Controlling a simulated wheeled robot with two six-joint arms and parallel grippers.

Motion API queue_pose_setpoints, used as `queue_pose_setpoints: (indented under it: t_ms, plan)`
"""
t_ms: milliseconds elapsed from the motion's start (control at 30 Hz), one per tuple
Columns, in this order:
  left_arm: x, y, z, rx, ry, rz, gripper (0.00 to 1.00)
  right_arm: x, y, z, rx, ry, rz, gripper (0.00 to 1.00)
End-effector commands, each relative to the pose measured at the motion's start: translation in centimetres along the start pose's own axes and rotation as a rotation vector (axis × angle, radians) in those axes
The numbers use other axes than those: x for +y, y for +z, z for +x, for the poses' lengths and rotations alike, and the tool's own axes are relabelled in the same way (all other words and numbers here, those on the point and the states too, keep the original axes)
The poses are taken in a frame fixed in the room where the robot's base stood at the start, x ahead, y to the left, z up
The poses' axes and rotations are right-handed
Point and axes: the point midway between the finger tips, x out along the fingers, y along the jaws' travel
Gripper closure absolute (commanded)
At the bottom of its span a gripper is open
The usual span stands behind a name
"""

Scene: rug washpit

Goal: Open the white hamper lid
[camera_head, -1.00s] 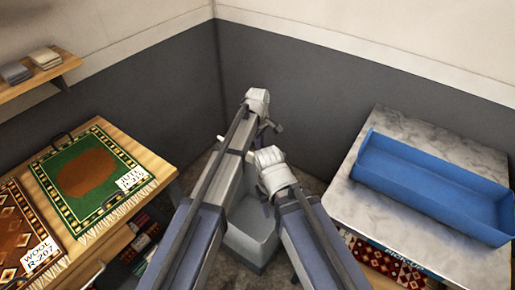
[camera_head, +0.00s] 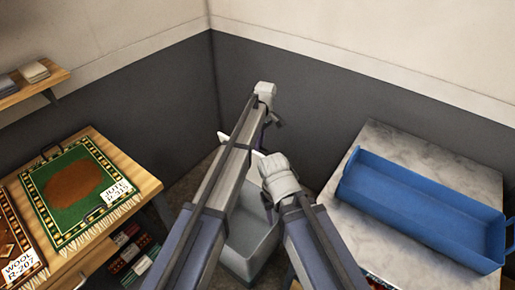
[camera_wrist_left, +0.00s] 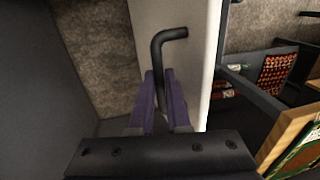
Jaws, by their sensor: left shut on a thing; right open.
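The pale hamper (camera_head: 248,245) stands on the floor between the two tables, partly hidden by my arms. Its white lid (camera_head: 222,137) shows as a raised edge beside my left arm and as a tall white panel (camera_wrist_left: 198,50) in the left wrist view. A bent black handle (camera_wrist_left: 168,38) stands out from that panel. My left gripper (camera_wrist_left: 159,73) is shut on the handle; in the head view its purple fingers (camera_head: 270,124) are mostly hidden. The lid looks tilted up, with the hamper's inside partly visible. My right gripper (camera_head: 269,207) is open above the hamper.
A wooden table (camera_head: 140,175) with rugs (camera_head: 78,190) stands at left, with rolled rugs below. A marble-topped table (camera_head: 375,240) with a blue tray (camera_head: 420,215) stands at right. Dark walls close off the back corner.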

Motion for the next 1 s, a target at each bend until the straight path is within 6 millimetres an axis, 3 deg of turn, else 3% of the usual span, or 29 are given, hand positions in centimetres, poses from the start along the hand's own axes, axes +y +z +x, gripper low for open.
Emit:
queue_pose_setpoints:
  t_ms: [100,367,933,967,1000]
  plan:
    - [1.8,-0.3,-0.2,0.002,-0.037,-0.002,1.00,0.0,0.0,0.2,0.000,0.000,0.000,0.50]
    - [4.0,-0.3,-0.7,0.003,-0.119,-0.002,1.00,-0.1,0.0,0.6,0.000,0.000,0.000,0.50]
    - [4.4,-0.2,-0.9,0.004,-0.149,-0.005,1.00,-0.1,0.0,0.6,0.000,0.000,0.000,0.50]
    - [4.4,-0.2,-0.9,0.004,-0.149,-0.005,0.84,-0.1,0.0,0.6,0.000,0.000,0.000,0.50]
    - [4.4,-0.2,-0.9,0.003,-0.149,-0.005,0.80,-0.1,0.0,0.6,0.000,0.000,0.000,0.50]
